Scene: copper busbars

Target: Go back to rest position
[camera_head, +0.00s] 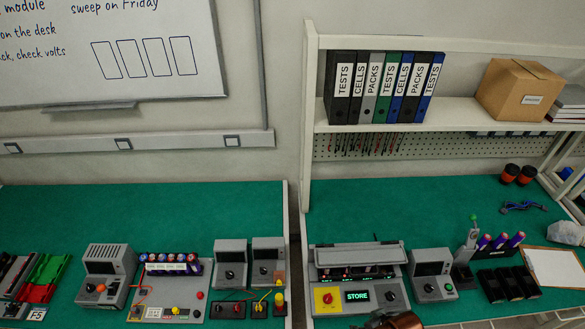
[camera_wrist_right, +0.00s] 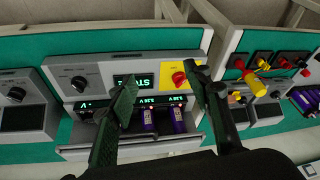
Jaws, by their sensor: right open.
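My right gripper (camera_wrist_right: 160,78) is open in the right wrist view, with its two dark fingers apart and nothing between them. Beyond the fingers is the grey charger-like unit (camera_wrist_right: 100,77) with a green STORE display and a red knob on a yellow plate. Purple cells (camera_wrist_right: 178,118) sit in its bay. In the head view the same unit (camera_head: 390,297) stands at the front of the right bench, its display reading STORE. A copper-brown part at the bottom edge, in front of the unit, may be my right arm. My left gripper is not in view.
A grey meter box (camera_head: 432,270) and a rack of purple cells (camera_head: 498,243) stand right of the unit. Black trays (camera_head: 508,284) and a clipboard (camera_head: 553,268) lie further right. A shelf (camera_head: 400,112) with binders is behind.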

